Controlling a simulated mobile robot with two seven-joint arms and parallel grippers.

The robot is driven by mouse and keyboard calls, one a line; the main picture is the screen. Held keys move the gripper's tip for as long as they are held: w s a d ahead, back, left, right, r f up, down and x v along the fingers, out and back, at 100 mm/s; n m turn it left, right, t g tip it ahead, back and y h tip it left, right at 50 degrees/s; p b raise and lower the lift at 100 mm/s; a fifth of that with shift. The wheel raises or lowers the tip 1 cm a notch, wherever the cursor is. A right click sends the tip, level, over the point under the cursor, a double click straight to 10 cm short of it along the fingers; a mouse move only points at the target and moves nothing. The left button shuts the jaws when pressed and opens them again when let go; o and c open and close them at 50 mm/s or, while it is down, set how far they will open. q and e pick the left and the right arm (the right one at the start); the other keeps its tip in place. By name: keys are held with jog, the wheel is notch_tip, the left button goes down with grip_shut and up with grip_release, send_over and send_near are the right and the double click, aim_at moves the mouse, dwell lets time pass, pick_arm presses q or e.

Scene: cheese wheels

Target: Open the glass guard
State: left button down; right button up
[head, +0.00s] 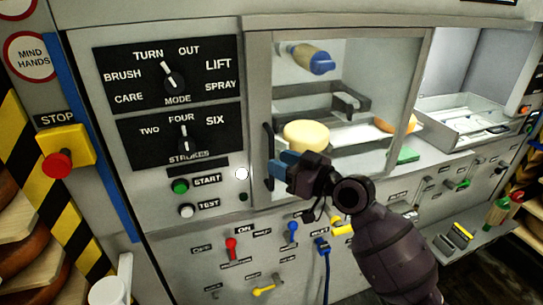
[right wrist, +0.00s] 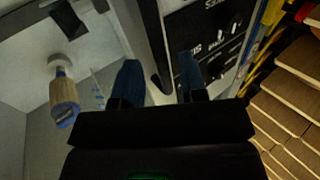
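The glass guard (head: 352,62) is a clear pane in a grey metal frame on the machine front, and it looks closed. Its black vertical handle (head: 267,150) is on the left side of the frame. My right gripper (head: 280,168) is at the handle's lower part, its blue fingers pointing left. In the right wrist view the two fingers (right wrist: 158,82) are apart, and the dark handle bar (right wrist: 154,42) appears between them. I cannot tell whether they touch it. My left gripper is not in view.
Behind the glass are a yellow cheese wheel (head: 306,135) and a blue-ended roller (head: 310,58). Left of the guard are dial panels (head: 170,75) and a red stop button (head: 57,164). Levers (head: 231,248) and a blue cable (head: 326,268) are below. An open bay (head: 470,115) is to the right.

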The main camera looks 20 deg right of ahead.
aim_at(272, 186)
jog(key=shift+x, duration=1.55)
grip_shut()
